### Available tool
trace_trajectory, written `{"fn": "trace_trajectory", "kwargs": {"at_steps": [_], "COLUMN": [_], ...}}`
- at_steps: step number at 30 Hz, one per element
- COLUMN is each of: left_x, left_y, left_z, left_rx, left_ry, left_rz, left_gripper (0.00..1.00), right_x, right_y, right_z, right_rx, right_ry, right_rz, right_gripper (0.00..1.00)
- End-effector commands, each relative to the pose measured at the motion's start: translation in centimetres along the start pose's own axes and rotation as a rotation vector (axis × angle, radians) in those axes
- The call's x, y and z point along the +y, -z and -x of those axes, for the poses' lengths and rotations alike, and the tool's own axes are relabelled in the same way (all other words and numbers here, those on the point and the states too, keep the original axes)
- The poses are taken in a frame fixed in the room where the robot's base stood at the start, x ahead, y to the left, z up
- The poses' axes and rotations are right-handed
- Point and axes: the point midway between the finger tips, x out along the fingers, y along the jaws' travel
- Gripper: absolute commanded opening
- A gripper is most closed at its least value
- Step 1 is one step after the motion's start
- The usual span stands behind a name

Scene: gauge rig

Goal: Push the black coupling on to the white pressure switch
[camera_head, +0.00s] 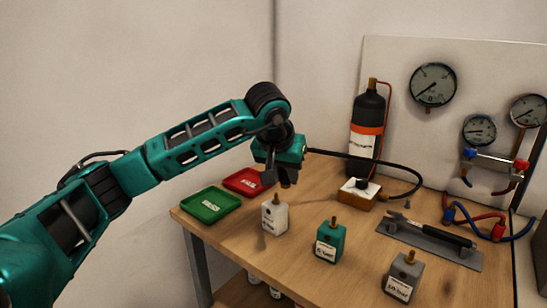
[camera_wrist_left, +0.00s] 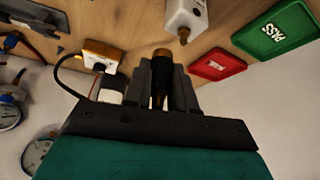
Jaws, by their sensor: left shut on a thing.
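My left gripper (camera_head: 287,180) is shut on the black coupling (camera_head: 286,176), above and slightly right of the white pressure switch (camera_head: 274,216) in the head view. In the left wrist view, the coupling (camera_wrist_left: 160,85) sits between the two fingers of the left gripper (camera_wrist_left: 161,80), with its brass-coloured end (camera_wrist_left: 162,53) pointing out. The white pressure switch (camera_wrist_left: 184,15) stands beyond the fingertips, with its brass fitting (camera_wrist_left: 183,34) towards me. Coupling and switch look apart. My right gripper is out of view.
A black hose (camera_head: 345,156) runs right from the gripper, curving to a wooden block (camera_head: 359,195). Green (camera_head: 210,205) and red (camera_head: 247,182) trays lie left. Teal (camera_head: 330,242) and grey (camera_head: 404,278) switches stand to the front right. A black cylinder (camera_head: 367,125) and gauges are behind.

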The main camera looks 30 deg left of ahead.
Motion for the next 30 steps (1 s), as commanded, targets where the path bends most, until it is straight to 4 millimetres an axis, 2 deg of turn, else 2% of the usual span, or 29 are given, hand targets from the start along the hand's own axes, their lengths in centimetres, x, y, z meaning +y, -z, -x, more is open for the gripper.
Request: {"fn": "trace_trajectory", "kwargs": {"at_steps": [1,3,7,17,22,30], "left_x": [-0.9,-2.0,-2.9,-2.9,-3.0,-3.0], "left_y": [1.2,2.2,3.0,3.0,3.1,1.8], "left_z": [0.5,0.8,1.1,1.2,1.5,-0.8], "left_rx": [0.0,0.0,-0.001,0.0,-0.004,-0.004], "left_ry": [0.004,0.01,0.016,0.017,0.016,0.016], "left_rz": [0.014,0.021,0.025,0.024,0.022,0.022], "left_gripper": [0.0,0.0,0.0,0.0,0.0,0.0], "right_x": [0.0,0.1,0.1,0.2,0.3,0.3], "right_y": [0.1,0.2,0.2,0.2,0.8,-1.0], "right_z": [0.1,0.1,0.1,0.1,0.6,-0.4], "right_rx": [0.0,0.002,0.006,0.005,0.007,-0.009], "right_ry": [-0.001,-0.001,-0.002,-0.004,-0.007,-0.006], "right_rz": [0.001,0.001,0.002,0.002,0.005,0.0], "right_gripper": [0.43,0.43,0.43,0.43,0.43,0.43]}}
